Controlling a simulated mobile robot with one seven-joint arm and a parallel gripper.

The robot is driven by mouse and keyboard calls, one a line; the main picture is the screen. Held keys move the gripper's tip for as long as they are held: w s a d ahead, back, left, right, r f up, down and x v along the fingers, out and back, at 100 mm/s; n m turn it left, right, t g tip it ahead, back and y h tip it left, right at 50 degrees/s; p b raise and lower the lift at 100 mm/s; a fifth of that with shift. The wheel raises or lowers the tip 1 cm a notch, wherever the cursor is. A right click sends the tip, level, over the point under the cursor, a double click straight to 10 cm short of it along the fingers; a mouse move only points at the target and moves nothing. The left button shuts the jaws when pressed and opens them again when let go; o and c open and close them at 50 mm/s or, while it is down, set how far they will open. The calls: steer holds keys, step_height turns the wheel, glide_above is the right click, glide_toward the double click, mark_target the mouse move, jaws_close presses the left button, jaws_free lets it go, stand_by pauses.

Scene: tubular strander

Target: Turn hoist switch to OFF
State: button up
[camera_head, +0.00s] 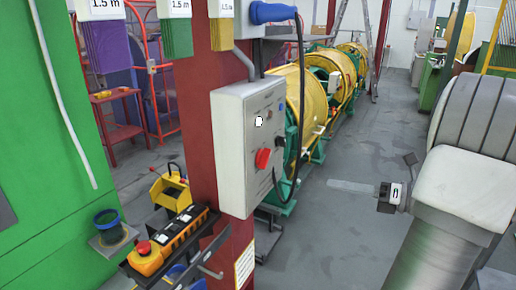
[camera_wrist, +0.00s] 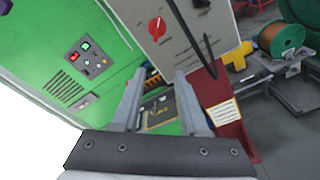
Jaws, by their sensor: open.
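A light grey control box (camera_head: 236,160) is fixed to the dark red column in the head view. Its front carries a red rotary knob (camera_head: 263,158), and a black knob (camera_head: 280,142) sits to the right of it. The wrist view shows the same box (camera_wrist: 180,48) at the top, with the red knob (camera_wrist: 157,28) and the black knob (camera_wrist: 201,3). Which knob is the hoist switch, and its setting, I cannot read. My gripper (camera_wrist: 157,76) is open and empty, below the red knob in the wrist view and apart from it. The head view does not clearly show the jaws.
A black cable (camera_head: 299,110) hangs by the box's right side. The red column (camera_head: 200,115) stands behind the box. An orange pendant controller (camera_head: 150,262) lies on a bracket at lower left. A green cabinet (camera_head: 45,130) is left. Grey floor (camera_head: 345,215) is open right of the box.

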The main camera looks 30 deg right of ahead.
steer(key=r+m+t, duration=0.1)
steer(key=r+m, duration=0.1)
steer(key=p, duration=0.2)
glide_toward(268, 159)
steer(key=x, duration=0.8)
steer(key=shift+w+f, duration=0.1)
steer(key=shift+w, duration=0.25)
jaws_close()
